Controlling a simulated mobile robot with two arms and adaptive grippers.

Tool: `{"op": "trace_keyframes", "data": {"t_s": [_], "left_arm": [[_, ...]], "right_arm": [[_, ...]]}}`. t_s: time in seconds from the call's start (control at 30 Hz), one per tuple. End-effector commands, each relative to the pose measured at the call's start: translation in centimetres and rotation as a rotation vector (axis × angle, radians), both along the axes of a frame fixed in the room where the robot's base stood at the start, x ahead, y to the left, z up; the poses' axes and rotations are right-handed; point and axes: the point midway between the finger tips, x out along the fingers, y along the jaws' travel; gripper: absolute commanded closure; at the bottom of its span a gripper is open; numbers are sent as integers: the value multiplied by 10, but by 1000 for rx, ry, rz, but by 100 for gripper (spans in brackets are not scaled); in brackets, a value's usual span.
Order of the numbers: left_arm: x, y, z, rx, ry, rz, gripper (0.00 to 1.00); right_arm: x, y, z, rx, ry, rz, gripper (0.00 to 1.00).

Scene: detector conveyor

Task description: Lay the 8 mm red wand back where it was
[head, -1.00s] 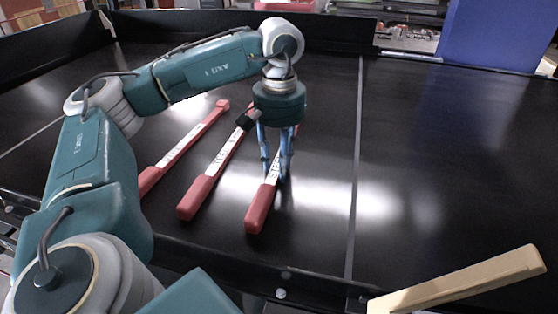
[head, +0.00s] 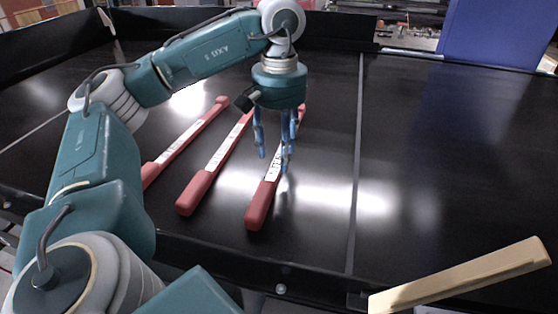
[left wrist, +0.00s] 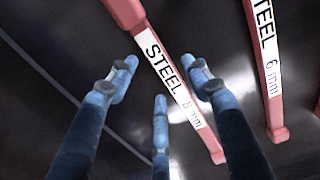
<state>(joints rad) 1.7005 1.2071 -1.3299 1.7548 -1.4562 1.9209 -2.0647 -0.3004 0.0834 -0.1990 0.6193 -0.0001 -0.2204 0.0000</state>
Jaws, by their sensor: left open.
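The 8 mm red wand (head: 262,200) lies flat on the black belt, rightmost of three wands in the head view. Its white label reads STEEL, with a small size mark that is hard to read, in the left wrist view (left wrist: 173,76). My left gripper (head: 273,163) is above this wand, fingers pointing down. In the left wrist view its blue fingers (left wrist: 160,86) are spread and empty, with the wand beyond them. The gripper hides part of the wand's far half in the head view. My right gripper is not in view.
The middle wand, marked STEEL 6 mm (left wrist: 270,62), lies close beside; it shows in the head view too (head: 196,190). Another red wand (head: 185,138) lies further left. A tan bar (head: 460,277) is at the lower right.

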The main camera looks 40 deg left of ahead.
Motion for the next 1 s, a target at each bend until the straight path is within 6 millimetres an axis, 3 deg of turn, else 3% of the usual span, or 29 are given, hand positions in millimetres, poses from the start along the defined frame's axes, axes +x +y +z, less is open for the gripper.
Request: {"op": "trace_keyframes", "data": {"t_s": [0.07,0.2,0.4,0.6,1.0], "left_arm": [[2,-1,15,-1,-6,-1,51],[1,0,56,2,-7,1,51],[1,0,83,2,-3,-1,51],[1,0,94,1,-2,0,51],[1,-1,94,0,-1,0,51]], "right_arm": [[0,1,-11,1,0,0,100],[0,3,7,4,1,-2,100],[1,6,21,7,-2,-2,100],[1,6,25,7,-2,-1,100],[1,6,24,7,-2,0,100]]}}
